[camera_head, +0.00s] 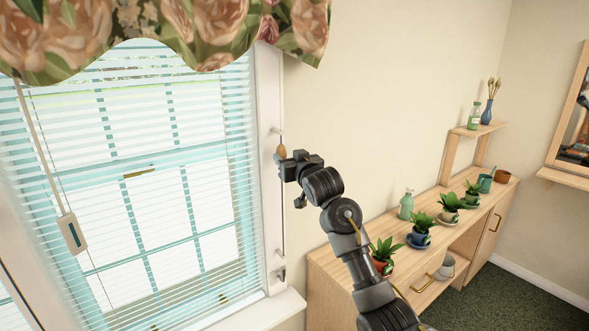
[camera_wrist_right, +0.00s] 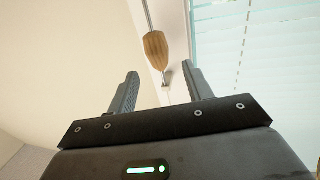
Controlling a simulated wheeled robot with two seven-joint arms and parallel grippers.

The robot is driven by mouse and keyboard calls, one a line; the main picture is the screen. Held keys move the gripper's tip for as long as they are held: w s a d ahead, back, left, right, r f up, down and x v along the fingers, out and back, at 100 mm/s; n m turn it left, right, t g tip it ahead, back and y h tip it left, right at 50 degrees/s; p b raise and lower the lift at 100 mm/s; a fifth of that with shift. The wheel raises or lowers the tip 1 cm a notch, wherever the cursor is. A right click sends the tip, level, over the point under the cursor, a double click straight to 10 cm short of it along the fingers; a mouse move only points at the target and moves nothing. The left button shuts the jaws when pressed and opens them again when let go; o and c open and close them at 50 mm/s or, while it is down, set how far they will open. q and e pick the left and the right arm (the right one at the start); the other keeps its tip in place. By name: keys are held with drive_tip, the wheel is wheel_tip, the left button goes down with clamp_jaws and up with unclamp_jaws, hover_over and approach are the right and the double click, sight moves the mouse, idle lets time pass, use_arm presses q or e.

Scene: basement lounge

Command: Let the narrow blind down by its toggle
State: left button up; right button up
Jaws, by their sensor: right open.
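A wooden, acorn-shaped toggle (camera_head: 281,152) hangs on a thin cord beside the right window frame; it also shows in the right wrist view (camera_wrist_right: 156,47). My right gripper (camera_head: 290,174) is open and empty, close to the toggle. In the right wrist view the toggle appears just beyond the fingertips (camera_wrist_right: 159,72), in line with the gap between them; I cannot tell whether they touch it. A pale slatted blind (camera_head: 130,190) covers the window, its slats reaching down close to the sill. Its top is hidden behind a floral valance. My left gripper is out of view.
The sill (camera_head: 250,312) juts out below. A wooden cabinet (camera_head: 330,265) with potted plants stands along the right wall, under my right arm. The wall right of the cord is bare.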

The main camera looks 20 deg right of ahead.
drive_tip(key=shift+s+d+b, duration=0.15)
drive_tip(key=shift+s+b, duration=0.1)
drive_tip(key=shift+s, duration=0.8)
drive_tip(key=shift+s+d+b, duration=0.1)
drive_tip(key=shift+s+b, duration=0.1)
drive_tip(key=shift+s, duration=0.8)
